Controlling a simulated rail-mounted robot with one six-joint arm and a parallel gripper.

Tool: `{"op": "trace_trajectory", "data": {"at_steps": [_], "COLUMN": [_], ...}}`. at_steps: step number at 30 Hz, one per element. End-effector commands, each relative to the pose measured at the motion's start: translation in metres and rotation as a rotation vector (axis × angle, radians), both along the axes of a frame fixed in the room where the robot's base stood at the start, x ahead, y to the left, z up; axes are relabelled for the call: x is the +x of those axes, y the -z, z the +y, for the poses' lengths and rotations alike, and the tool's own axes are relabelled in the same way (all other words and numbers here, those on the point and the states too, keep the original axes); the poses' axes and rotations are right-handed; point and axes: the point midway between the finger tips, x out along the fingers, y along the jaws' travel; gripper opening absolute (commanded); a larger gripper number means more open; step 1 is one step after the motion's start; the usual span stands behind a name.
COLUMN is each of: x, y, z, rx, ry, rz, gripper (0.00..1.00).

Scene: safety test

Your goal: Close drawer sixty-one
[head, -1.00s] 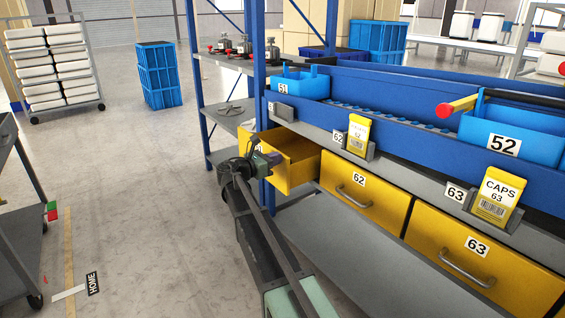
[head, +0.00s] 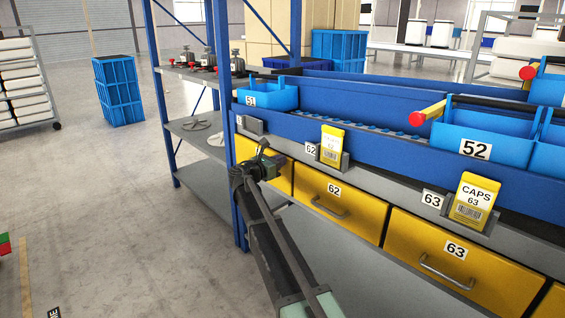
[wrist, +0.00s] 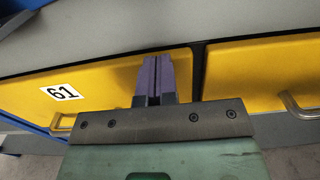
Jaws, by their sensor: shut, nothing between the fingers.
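Drawer sixty-one (head: 285,178) is the leftmost yellow drawer, partly hidden by my arm in the head view. Its front looks about in line with drawer 62 (head: 358,216) beside it. In the wrist view its yellow front (wrist: 105,85) carries a "61" label (wrist: 62,92) and a handle (wrist: 63,122) at lower left. Its upper edge meets the grey shelf edge. My gripper (head: 272,160) is at the right part of this front, with its purple fingers (wrist: 154,80) together and empty. I cannot tell whether the fingertips touch it.
Drawer 63 (head: 450,262) is shut to the right. A blue rack post (head: 233,130) stands close to my gripper's left. Blue bins (head: 485,135) and yellow cards (head: 470,202) sit above the drawers. The floor at left (head: 110,200) is clear.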

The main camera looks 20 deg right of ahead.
Motion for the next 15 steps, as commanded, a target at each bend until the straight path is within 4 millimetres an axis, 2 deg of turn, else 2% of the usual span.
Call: {"op": "trace_trajectory", "data": {"at_steps": [9, 11, 15], "x": [0.004, 0.002, -0.011], "y": [-0.002, -0.002, -0.002], "z": [-0.003, 0.002, 0.027], "rx": [-0.007, -0.007, -0.005], "ry": [-0.002, -0.002, -0.001], "rz": [0.001, 0.001, -0.001], "gripper": [0.0, 0.0, 0.0]}}
